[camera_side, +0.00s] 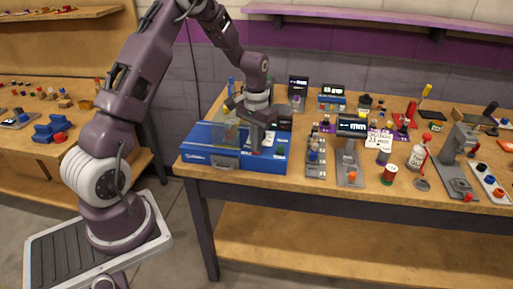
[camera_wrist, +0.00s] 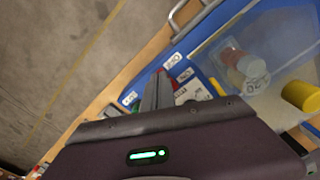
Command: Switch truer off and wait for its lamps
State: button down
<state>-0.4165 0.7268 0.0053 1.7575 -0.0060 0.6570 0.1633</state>
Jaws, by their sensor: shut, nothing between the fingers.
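The blue machine (camera_side: 205,158), which I take to be the truer, sits at the left end of the bench with a clear cover over part of it. In the wrist view its blue edge (camera_wrist: 200,38) carries small white labels; one (camera_wrist: 172,61) reads OFF. My gripper (camera_side: 256,150) points down at the machine's front right part. In the wrist view my gripper (camera_wrist: 158,88) is shut, with its tips beside the labels and a small red part (camera_wrist: 180,92). Whether the tips touch a switch I cannot tell. No lit lamp on the machine can be made out.
Under the clear cover lie a yellow cylinder (camera_wrist: 302,96) and a pale round piece with numbers (camera_wrist: 252,68). To the right stand a grey switch panel (camera_side: 316,158), a display stand (camera_side: 350,160), a white bottle (camera_side: 417,155) and a grey press (camera_side: 457,165). The bench front edge is close.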

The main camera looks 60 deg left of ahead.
jog(key=s+d+r+t, duration=0.15)
jog(key=d+r, duration=0.25)
jog(key=r, duration=0.9)
jog(key=s+d+r+m+t, duration=0.2)
jog(key=s+d+r, duration=0.6)
jog(key=s, duration=0.2)
jog(key=s+d+m+t, duration=0.1)
jog(key=s+d, duration=0.4)
jog(key=s, duration=0.8)
jog(key=shift+s+d+r+t, duration=0.15)
jog(key=shift+s+r+t, duration=0.2)
jog(key=shift+t, duration=0.2)
jog(key=shift+w+r, duration=0.1)
